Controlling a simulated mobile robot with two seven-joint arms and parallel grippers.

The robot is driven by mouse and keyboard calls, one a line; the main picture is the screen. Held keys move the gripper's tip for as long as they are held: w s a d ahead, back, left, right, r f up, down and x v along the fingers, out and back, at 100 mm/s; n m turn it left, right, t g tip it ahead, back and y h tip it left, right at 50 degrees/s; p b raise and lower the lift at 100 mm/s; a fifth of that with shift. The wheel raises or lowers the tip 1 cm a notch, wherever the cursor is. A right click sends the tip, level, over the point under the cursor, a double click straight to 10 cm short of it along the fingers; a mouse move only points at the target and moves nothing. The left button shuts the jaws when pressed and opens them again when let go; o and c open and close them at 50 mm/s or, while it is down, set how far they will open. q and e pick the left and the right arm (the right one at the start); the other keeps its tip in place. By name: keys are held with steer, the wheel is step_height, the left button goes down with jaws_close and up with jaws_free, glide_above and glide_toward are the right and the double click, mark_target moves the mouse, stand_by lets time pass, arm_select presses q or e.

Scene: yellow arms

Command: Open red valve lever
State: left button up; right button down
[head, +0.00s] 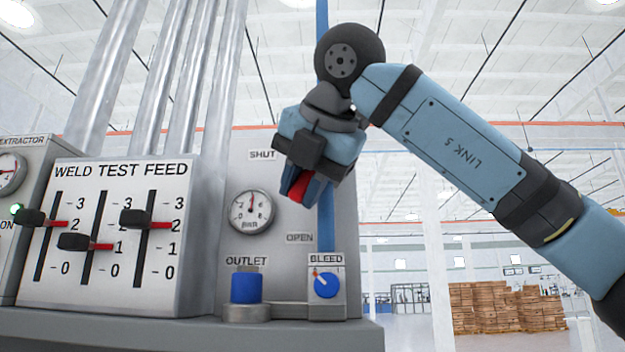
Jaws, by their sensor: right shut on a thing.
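The red valve lever (299,187) shows only as a small red piece between the jaws of my right gripper (302,186); the rest of it is hidden behind the gripper. The gripper is shut on the lever, in front of the grey panel, below and right of the "SHUT" label (262,155) and above the "OPEN" label (300,237). The valve body and pivot are hidden. My right arm comes in from the right. My left gripper is not in view.
Left of the gripper is a round bar gauge (252,212). Below are a blue outlet fitting (246,289) and a blue bleed knob (325,285). A weld test feed panel (150,285) with three sliders stands at left. Stacked boxes (490,308) are far behind at right.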

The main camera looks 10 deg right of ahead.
steer(key=shift+s+d+n+h, duration=0.1)
steer(key=shift+d+n+h, duration=0.35)
steer(key=shift+h, duration=0.25)
steer(key=shift+s+d+f+n+g+h+p, duration=0.15)
steer(key=shift+d+n+g+h+p, duration=0.3)
steer(key=shift+h, duration=0.3)
steer(key=shift+s+d+f+n+g+h+p, duration=0.1)
steer(key=shift+d+n+g+h+p, duration=0.15)
steer(key=shift+d+h, duration=0.4)
steer(key=c, duration=1)
jaws_free()
steer(key=shift+w+f, duration=0.1)
steer(key=shift+o, duration=0.2)
steer(key=b+v, duration=0.1)
steer(key=v, duration=1.3)
steer(key=shift+a+b, duration=0.25)
steer(key=shift+b, duration=0.15)
steer(key=shift+w+f, duration=0.1)
steer(key=shift+w, duration=0.05)
